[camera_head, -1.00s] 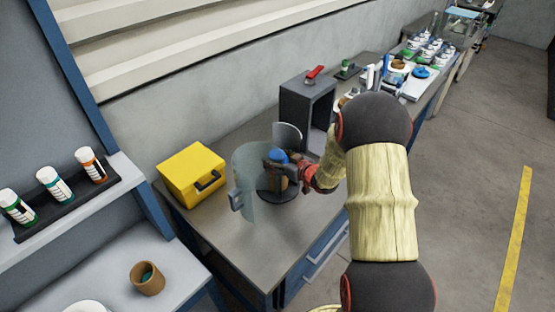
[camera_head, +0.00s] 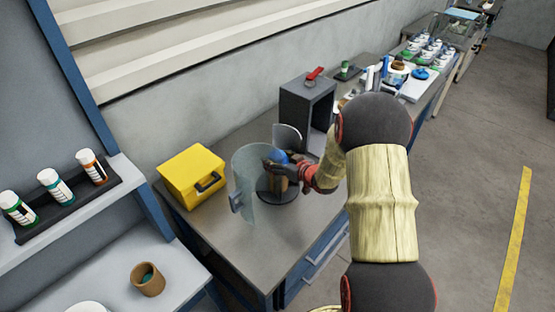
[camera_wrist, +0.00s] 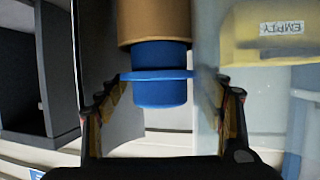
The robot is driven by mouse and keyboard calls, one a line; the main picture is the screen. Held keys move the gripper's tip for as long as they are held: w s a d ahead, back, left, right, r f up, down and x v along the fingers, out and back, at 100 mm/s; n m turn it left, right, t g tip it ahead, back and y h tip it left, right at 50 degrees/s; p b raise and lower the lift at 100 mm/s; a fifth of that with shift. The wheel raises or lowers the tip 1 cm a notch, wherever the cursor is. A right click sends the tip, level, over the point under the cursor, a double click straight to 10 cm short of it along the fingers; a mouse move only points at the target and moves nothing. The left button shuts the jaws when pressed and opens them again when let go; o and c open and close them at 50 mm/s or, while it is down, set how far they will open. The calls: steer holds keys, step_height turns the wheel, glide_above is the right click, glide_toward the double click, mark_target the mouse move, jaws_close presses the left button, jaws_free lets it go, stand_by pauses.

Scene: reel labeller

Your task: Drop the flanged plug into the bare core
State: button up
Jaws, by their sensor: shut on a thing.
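The blue flanged plug (camera_wrist: 160,92) is between the fingers of my gripper (camera_wrist: 159,77), which is shut on it about the flange. The brown bare core (camera_wrist: 153,22) is right beyond the plug's narrow end in the wrist view, and the two line up closely. I cannot tell how far the plug's end is inside the core. In the head view, the plug (camera_head: 279,157) shows above the upright core (camera_head: 282,186), which stands on a dark round base (camera_head: 277,197). My gripper (camera_head: 278,167) partly hides both.
A curved clear guard (camera_head: 247,172) stands close on the left of the core, and a grey upright plate (camera_head: 288,139) behind it. A yellow box (camera_head: 190,175) is farther left. A dark open box (camera_head: 307,103) stands behind. The bench front is clear.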

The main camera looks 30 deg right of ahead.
steer(key=shift+f+b, duration=0.55)
steer(key=shift+f, duration=0.25)
steer(key=o, duration=0.9)
steer(key=p+v, duration=0.5)
steer(key=v, duration=0.6)
stand_by(0.4)
stand_by(0.5)
